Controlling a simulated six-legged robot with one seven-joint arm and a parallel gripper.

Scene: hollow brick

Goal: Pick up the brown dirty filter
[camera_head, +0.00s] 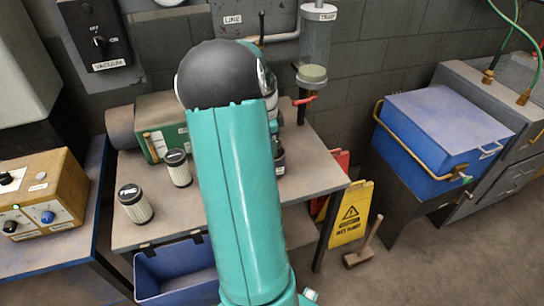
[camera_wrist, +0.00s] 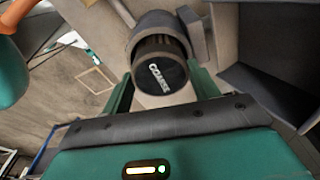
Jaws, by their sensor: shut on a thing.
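The brown dirty filter (camera_wrist: 160,72) shows in the wrist view as a dark round cap with a white "COARSE" label and a brownish rim. My gripper (camera_wrist: 163,95) has its green fingers on either side of it and is shut on it. The filter's far side meets a dark grey cylindrical part, and I cannot tell whether it is still seated there. In the head view, my arm covers most of the gripper, and a dark round item (camera_head: 279,160) shows partly at its right edge.
Two pale pleated filters with dark caps, one nearer (camera_head: 136,206) and one farther (camera_head: 179,172), stand on the grey table (camera_head: 170,225). A green box (camera_head: 158,118) is behind them. A blue bin (camera_head: 175,275) sits below. A yellow floor sign (camera_head: 350,215) stands right of the table.

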